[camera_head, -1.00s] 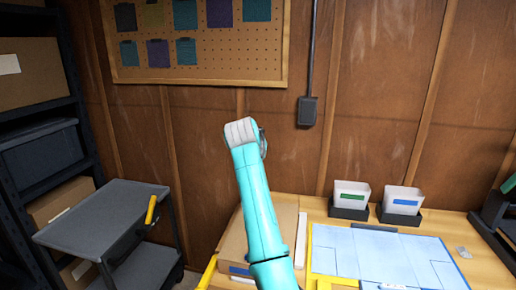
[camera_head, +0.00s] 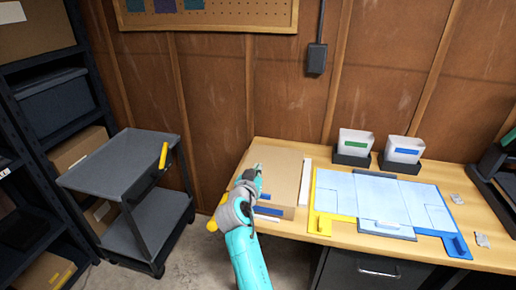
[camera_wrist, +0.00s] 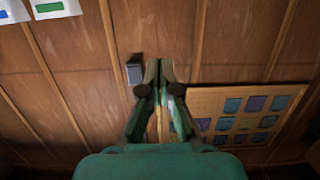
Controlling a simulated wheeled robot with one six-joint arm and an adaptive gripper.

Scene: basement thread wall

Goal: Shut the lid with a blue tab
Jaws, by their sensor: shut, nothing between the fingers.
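A white bin (camera_head: 404,143) with a blue label stands in a dark holder at the back of the table. A white bin (camera_head: 354,138) with a green label stands to its left. I cannot tell which part of the blue-labelled bin is a lid. A cardboard box (camera_head: 279,170) with a blue patch on its front lies flat on the table's left side. My gripper (camera_head: 258,171) is over or in front of this box's left edge, far left of the bins. In the wrist view its fingers (camera_wrist: 160,68) are together, with nothing between them.
A pale blue sheet (camera_head: 370,193) with yellow and blue corner pieces covers the middle of the table (camera_head: 491,256). A grey cart (camera_head: 125,164) and dark shelving (camera_head: 50,125) stand left. A pegboard (camera_head: 210,18) and a grey wall box (camera_head: 316,58) are on the wooden wall.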

